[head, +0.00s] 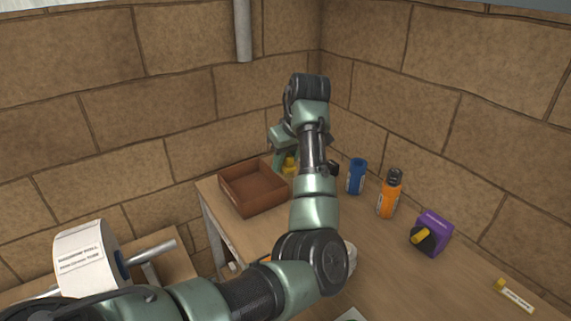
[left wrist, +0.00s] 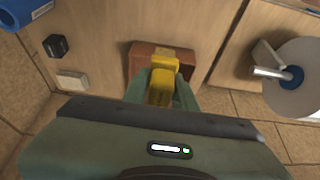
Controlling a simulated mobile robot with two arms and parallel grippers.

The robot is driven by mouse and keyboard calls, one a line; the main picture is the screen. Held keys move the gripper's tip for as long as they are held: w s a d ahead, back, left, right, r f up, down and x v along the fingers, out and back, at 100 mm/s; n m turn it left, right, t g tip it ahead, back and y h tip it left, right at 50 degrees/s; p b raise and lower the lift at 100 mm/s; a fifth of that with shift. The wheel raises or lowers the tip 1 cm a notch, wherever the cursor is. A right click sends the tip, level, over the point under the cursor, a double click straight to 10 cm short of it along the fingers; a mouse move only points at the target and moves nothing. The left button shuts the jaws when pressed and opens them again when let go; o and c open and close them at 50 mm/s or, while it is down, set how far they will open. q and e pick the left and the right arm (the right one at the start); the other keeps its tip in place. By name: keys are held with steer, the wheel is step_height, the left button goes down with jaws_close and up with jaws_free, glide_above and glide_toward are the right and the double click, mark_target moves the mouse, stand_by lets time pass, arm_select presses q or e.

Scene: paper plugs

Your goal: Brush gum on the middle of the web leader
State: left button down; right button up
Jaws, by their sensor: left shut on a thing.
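My left gripper (head: 288,152) reaches to the back of the bench, beside the brown tray. It is shut on a yellow thing (left wrist: 162,82), which fills the space between its fingers in the left wrist view. Part of the yellow thing (head: 290,166) also shows in the head view; I cannot tell whether it is a brush. In the left wrist view it overlaps the brown tray (left wrist: 136,60). A white paper roll (head: 84,258) with a printed label sits on a metal bar at the lower left. I cannot make out a web leader or its middle. My right gripper is not in view.
The wooden bench (head: 385,270) carries a blue bottle (head: 356,177), an orange bottle (head: 389,196), a purple box (head: 436,229) with a black and yellow knob, and a yellow-white stick (head: 516,296). My arm hides part of the bench middle. Stone walls close the back and right.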

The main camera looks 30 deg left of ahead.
arm_select(q)
steer(key=w+d+r+m+t+h+p, duration=0.35)
steer(key=w+d+r+m+p, duration=0.35)
steer(key=m+p, duration=0.5)
steer(key=s+d+f+m+g+h+p, duration=0.45)
steer(key=s+d+f+m+p, duration=0.45)
steer(key=s+d+f+m, duration=0.4)
steer(key=f+b, duration=0.1)
steer(key=b, duration=0.1)
steer(key=w+d+f+m+b, duration=0.1)
steer(key=f+b, duration=0.1)
steer(key=f+m+t+b, duration=0.1)
steer(key=b, duration=0.1)
steer(key=shift+w+d+f, duration=0.15)
steer(key=shift+w, duration=0.2)
steer(key=shift+f, duration=0.5)
